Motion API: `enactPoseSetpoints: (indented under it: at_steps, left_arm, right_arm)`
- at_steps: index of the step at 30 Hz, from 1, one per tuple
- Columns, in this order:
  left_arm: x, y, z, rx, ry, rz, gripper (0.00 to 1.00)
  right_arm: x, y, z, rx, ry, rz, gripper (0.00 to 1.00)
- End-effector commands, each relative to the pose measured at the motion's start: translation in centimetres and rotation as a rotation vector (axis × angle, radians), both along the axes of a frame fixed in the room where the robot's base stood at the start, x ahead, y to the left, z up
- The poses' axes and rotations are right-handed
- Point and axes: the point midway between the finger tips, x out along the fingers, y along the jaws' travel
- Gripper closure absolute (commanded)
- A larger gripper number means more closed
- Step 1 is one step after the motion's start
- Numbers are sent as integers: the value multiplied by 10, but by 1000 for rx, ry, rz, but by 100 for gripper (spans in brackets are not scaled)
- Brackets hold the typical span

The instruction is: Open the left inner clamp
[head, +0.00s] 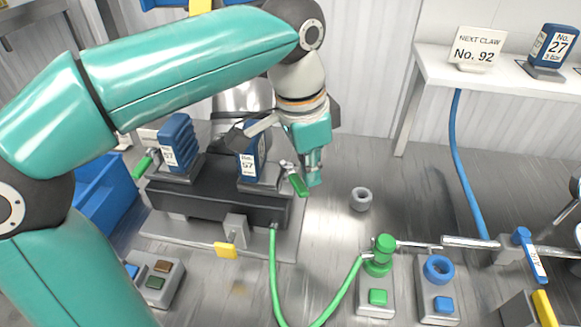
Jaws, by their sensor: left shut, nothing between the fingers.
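My left gripper (313,172) points down beside the right end of a dark block (220,203). Its fingers are shut and empty. A green-handled clamp lever (298,184) at that end of the block stands just left of the fingertips. I cannot tell whether they touch. Another green-handled clamp lever (145,164) is at the block's left end. My right gripper is not in view.
A green hose (273,275) runs from the block to a green valve (380,252). A grey ring (361,198) lies on the floor. Floor right of the gripper is mostly clear.

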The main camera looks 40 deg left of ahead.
Motion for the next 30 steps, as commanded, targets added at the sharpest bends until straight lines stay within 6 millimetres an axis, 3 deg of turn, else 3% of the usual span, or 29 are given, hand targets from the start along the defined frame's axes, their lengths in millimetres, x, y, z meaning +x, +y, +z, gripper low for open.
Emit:
enactPoseSetpoints:
  at_steps: [13,23,30]
  left_arm:
    - [-5,0,0,0,1,1,100]
    - [-24,7,-1,0,1,1,100]
    - [-23,6,11,0,1,1,100]
  right_arm:
    - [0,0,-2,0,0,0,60]
    - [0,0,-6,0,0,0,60]
    - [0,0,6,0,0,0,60]
